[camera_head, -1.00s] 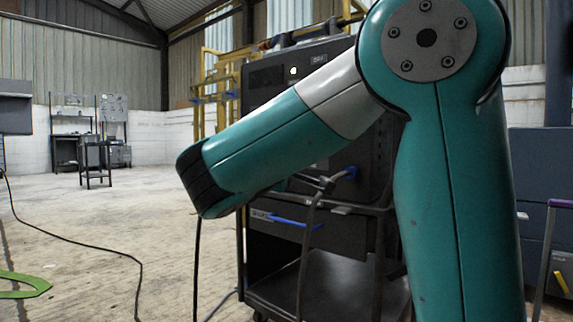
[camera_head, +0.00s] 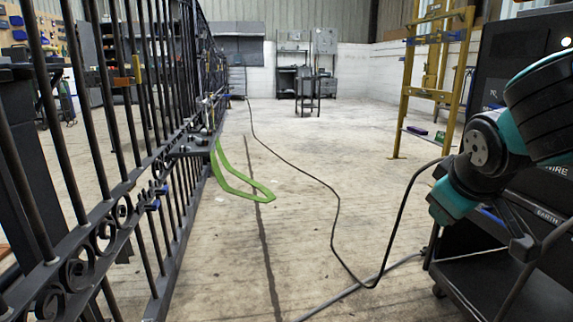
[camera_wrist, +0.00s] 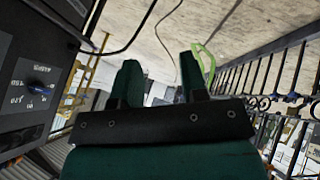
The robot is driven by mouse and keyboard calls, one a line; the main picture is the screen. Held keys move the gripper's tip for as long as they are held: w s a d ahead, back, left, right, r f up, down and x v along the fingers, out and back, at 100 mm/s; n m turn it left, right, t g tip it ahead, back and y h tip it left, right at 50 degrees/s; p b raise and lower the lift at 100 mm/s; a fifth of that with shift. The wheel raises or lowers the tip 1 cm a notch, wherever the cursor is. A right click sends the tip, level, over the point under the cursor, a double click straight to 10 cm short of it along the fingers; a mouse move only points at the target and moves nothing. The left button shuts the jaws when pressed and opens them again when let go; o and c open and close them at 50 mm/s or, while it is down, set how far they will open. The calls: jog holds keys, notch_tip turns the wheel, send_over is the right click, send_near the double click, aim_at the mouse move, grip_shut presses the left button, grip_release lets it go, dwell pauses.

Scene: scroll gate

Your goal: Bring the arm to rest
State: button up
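My teal and black arm (camera_head: 545,105) comes in at the right edge of the head view, with its wrist end bent downward in front of the dark welder cart. In the wrist view my gripper (camera_wrist: 158,75) shows two teal fingers standing apart with nothing between them. Past the fingers lie floor, cable and a green loop. How the fingers stand in the head view is hard to make out.
A black scroll gate (camera_head: 135,150) runs along the left, with a green loop-shaped piece (camera_head: 245,185) beside it. A dark cable (camera_head: 335,215) crosses the floor. The welder cart (camera_head: 515,285) and a yellow frame (camera_head: 405,95) stand right. The middle floor is mostly clear.

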jog(key=s+a+r+n+g+y+p, duration=0.1)
jog(key=s+a+r+g+y+p, duration=0.35)
jog(key=s+a, duration=0.4)
jog(key=s+a+r+n+g+y+p, duration=0.25)
jog(key=s+a+r+p, duration=0.35)
jog(key=s, duration=0.4)
notch_tip(320, 180, up, 36)
jog(key=p, duration=3.6)
jog(key=shift+w+a+f+m+p, duration=0.25)
jog(key=shift+w+a+m+p, duration=0.05)
jog(key=shift+w+m+p, duration=0.05)
